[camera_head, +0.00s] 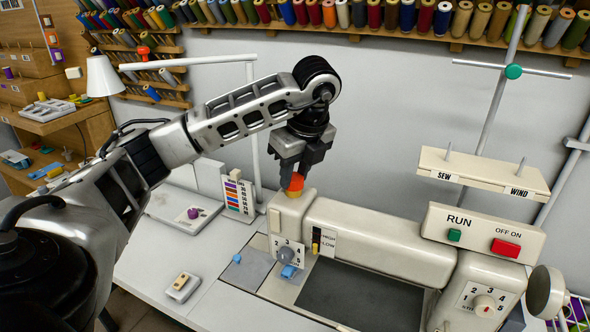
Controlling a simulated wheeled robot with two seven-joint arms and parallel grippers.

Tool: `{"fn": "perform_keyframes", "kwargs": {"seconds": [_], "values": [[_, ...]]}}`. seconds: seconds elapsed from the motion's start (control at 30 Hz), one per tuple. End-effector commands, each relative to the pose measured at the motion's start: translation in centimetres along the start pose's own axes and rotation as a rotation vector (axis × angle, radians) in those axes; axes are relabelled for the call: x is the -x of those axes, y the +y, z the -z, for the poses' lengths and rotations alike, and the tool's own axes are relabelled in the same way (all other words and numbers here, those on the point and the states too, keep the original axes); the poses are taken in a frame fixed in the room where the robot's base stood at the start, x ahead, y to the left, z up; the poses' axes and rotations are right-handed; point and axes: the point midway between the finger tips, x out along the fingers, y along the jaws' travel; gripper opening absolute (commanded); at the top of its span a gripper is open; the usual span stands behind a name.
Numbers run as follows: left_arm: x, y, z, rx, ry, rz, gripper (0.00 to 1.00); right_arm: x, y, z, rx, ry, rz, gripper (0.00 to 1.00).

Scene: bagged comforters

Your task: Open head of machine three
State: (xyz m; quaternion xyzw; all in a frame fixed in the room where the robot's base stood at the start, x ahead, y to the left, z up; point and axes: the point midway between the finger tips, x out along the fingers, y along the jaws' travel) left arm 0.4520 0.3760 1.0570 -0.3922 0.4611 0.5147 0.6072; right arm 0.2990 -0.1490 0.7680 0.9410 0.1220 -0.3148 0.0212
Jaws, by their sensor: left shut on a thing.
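A cream sewing machine (380,235) stands on the white table, with its head (290,208) at the left end. An orange-red knob (295,184) sits on top of the head. My left gripper (296,172) points down from above and is shut on this knob; its fingers hide part of it. The head's front has a numbered dial (289,254) and a blue part (289,271) below it. I cannot read a machine number here. My right gripper is not in view.
A thread stand (480,170) with SEW and WIND labels rises behind the machine. A RUN panel (485,232) has a green and a red button. A lamp (103,76) and a colour chart (238,196) stand left. Thread spools line the wall.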

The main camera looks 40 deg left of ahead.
Motion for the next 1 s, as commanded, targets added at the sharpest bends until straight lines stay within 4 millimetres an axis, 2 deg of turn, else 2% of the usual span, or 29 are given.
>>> {"fn": "perform_keyframes", "kwargs": {"seconds": [0.27, 0.8, 1.0], "values": [[0.0, 0.1, 0.0, 0.029, 0.001, -0.016, 0.03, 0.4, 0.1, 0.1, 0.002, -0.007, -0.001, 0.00], [0.0, 0.0, 0.0, 0.312, -0.001, -0.096, 0.03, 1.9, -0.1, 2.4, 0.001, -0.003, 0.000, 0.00], [-0.2, -0.1, 0.0, 0.422, -0.002, -0.125, 0.03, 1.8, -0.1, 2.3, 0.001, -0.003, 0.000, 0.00]]}}
